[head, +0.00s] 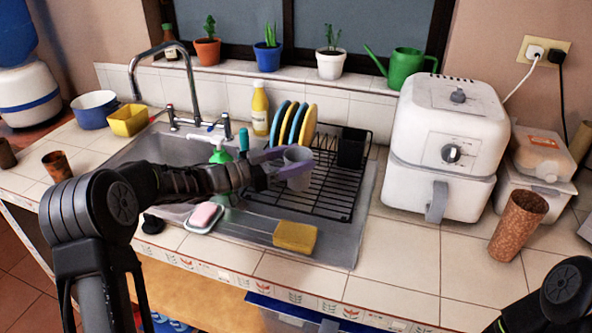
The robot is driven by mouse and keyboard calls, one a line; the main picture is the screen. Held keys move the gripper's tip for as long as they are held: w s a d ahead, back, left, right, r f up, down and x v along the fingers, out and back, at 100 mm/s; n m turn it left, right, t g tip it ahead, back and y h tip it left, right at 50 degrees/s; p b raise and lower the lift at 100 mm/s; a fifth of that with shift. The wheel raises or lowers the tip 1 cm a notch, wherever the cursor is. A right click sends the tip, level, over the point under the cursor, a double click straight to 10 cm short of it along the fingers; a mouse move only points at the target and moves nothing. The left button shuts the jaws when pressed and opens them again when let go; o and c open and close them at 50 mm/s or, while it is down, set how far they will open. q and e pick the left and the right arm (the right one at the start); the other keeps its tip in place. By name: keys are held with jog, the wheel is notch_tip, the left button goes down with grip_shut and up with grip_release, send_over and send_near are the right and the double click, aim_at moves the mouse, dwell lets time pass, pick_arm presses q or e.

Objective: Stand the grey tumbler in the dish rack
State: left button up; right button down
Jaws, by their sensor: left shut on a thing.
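The grey tumbler (298,157) is in the jaws of my left gripper (284,163), over the left part of the black wire dish rack (335,192). My left gripper is shut on the tumbler, and its fingers hide part of it. The tumbler looks about upright. I cannot tell whether its base touches the rack. The rack holds several blue and yellow plates (307,124) at its back left and a black holder (352,147) at its back right. Only part of my right arm shows at the lower right; its gripper is out of view.
A yellow sponge (295,236) and a pink soap on a dish (203,215) lie in front of the rack. A white air fryer (446,145) stands to its right. The faucet (165,60) and a yellow bottle (260,109) stand behind. The rack's front right is clear.

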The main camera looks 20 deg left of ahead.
pick_arm(q)
jog(key=shift+f, duration=1.9)
jog(key=shift+f, duration=0.3)
jog(key=o, duration=1.8)
jog(key=shift+r, duration=0.1)
jog(key=shift+r, duration=0.1)
jog(key=shift+a+r, duration=0.1)
jog(key=shift+r, duration=0.1)
jog(key=b+v, duration=0.1)
jog(key=v, duration=1.1)
jog(key=shift+b, duration=0.3)
